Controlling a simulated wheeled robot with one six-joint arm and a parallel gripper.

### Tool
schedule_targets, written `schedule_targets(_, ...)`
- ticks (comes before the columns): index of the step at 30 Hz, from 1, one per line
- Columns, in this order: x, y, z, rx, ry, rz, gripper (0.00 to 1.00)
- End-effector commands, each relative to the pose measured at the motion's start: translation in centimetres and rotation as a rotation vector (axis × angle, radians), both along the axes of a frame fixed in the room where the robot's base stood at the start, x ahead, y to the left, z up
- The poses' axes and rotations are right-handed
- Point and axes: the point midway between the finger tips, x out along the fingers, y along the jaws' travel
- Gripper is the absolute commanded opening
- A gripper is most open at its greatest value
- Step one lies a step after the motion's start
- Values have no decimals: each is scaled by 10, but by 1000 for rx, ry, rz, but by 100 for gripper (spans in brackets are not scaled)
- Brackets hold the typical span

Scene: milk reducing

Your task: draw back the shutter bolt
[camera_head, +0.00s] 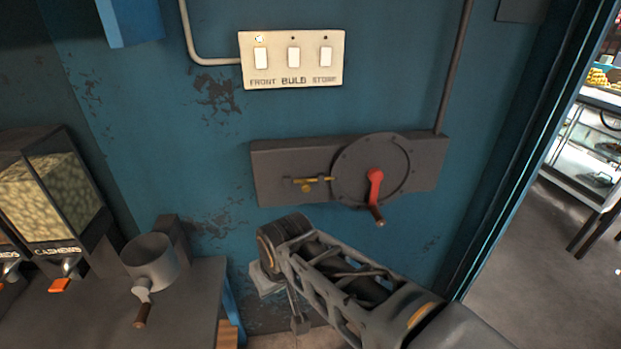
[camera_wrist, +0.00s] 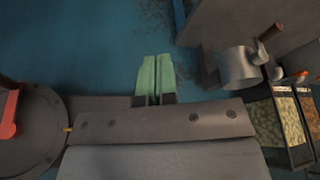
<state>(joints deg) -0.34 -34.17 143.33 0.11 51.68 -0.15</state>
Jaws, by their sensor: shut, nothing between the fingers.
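The shutter bolt (camera_head: 312,181) is a small brass piece on the left part of a dark grey wall box (camera_head: 270,175). It lies level, with its right end at the round plate (camera_head: 345,160) that carries a red crank (camera_head: 375,188). In the wrist view only a yellow tip of the bolt (camera_wrist: 67,128) shows at the left; my gripper body hides the rest. My gripper (camera_wrist: 155,58) has green fingers, shut together and empty, apart from the bolt. In the head view my arm is below the box, and the fingers cannot be made out.
A switch panel (camera_head: 292,60) with three switches is above the box. A doorway opens at the right.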

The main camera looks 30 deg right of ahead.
Motion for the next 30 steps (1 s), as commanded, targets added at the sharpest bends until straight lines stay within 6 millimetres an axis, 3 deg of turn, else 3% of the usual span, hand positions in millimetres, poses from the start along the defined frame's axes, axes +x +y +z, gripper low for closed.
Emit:
schedule_targets(5, 11, -8, 12, 16, 6, -34, 0)
schedule_targets(8, 34, -26, 36, 52, 16, -97, 0)
schedule_targets(11, 64, -63, 67, 110, 22, -184, 0)
schedule_targets(15, 97, -128, 106, 198, 6, -280, 0)
schedule_targets(21, 114, -216, 145, 290, -52, -359, 0)
schedule_targets(25, 114, -253, 158, 319, -86, -380, 0)
schedule_targets(30, 112, -272, 165, 334, -106, -388, 0)
